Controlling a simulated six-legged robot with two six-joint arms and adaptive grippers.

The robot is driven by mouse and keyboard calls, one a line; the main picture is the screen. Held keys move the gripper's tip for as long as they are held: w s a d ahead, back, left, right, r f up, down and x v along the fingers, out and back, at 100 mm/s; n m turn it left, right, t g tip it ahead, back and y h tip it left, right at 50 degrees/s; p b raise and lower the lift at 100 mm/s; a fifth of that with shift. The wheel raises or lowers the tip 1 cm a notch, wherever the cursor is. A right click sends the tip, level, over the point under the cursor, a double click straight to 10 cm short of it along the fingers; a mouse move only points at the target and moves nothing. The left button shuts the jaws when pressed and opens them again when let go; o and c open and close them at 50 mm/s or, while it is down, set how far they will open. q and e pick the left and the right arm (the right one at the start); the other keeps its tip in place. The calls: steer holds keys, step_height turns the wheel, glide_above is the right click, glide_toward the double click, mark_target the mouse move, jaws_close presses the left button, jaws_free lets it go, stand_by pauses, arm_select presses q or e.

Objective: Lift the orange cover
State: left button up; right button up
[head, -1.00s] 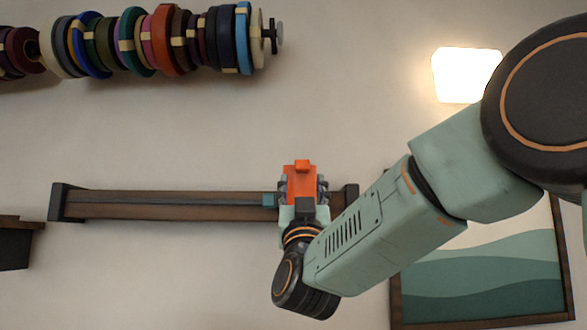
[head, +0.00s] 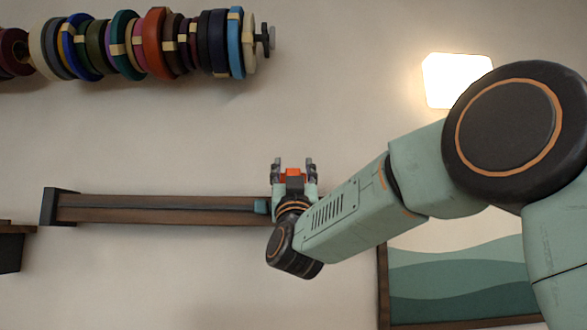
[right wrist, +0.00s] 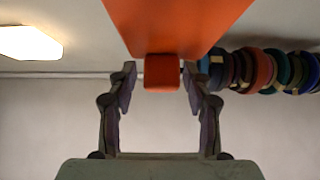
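The orange cover (head: 292,174) shows in the head view as a small orange patch between the fingers of my right gripper (head: 294,163); the arm hides part of it. In the right wrist view, the cover (right wrist: 180,24) is a broad orange panel at the top, with a small orange block-like knob at its near edge. My right gripper (right wrist: 160,76) is open there, its fingertips on either side of the knob with a gap at both sides. No finger visibly touches the knob. My left gripper is not in view.
A long brown rail (head: 160,210) with a dark end block runs along the wall; its right end is hidden behind my right gripper. A rod with several coloured spools (head: 153,43) is above. A lit lamp (head: 457,80) and a framed green picture (head: 455,285) are at the right.

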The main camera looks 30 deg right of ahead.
steer(key=shift+w+f, duration=0.2)
steer(key=shift+w, duration=0.25)
steer(key=c, duration=0.3)
steer(key=shift+s+d+r, duration=0.1)
steer(key=shift+s, duration=0.2)
steer(key=c, duration=0.4)
jaws_close()
steer(key=shift+r, duration=0.2)
